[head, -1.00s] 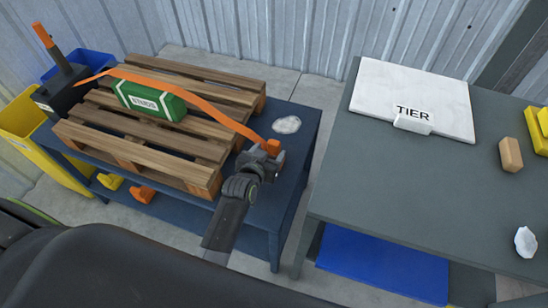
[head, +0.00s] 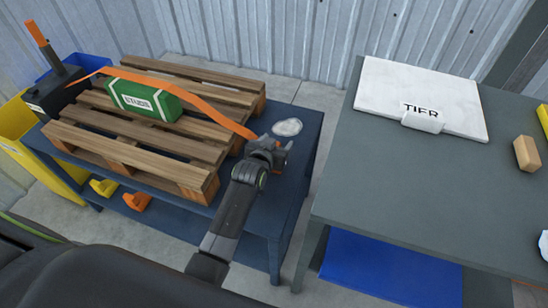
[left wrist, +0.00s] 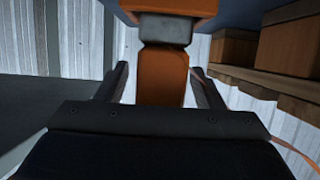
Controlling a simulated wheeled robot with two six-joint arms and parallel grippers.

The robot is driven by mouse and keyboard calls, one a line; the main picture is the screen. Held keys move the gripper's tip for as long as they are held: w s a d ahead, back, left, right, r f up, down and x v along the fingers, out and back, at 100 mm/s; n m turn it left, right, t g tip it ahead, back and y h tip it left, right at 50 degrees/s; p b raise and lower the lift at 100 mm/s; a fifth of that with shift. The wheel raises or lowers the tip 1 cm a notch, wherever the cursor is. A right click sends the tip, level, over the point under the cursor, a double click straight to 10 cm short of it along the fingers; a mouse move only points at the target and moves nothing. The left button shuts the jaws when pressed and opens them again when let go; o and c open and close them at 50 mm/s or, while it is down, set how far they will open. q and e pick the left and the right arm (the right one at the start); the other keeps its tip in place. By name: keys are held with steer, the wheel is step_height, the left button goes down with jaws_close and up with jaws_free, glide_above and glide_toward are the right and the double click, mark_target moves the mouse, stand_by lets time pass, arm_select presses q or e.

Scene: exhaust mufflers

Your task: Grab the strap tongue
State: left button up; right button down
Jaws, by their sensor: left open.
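An orange strap (head: 205,103) runs over a green box (head: 144,97) on a wooden pallet (head: 135,153) and down to the pallet's right side. Its end is hidden behind my left gripper (head: 281,147) in the head view. In the left wrist view, the orange strap tongue (left wrist: 163,77) hangs below a grey collar (left wrist: 165,30) and an orange part at the top. The tongue stands between the two open fingers of my left gripper (left wrist: 161,85), with a gap visible on the left side. My right gripper is not in view.
The pallet lies on a blue table (head: 290,180). A pale round patch (head: 287,127) lies behind my gripper. A black device with an orange handle (head: 41,37) stands at the left. A grey table (head: 420,190) on the right holds a white TIER board (head: 440,95).

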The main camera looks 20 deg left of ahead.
arm_select(q)
steer(key=c, duration=1.1)
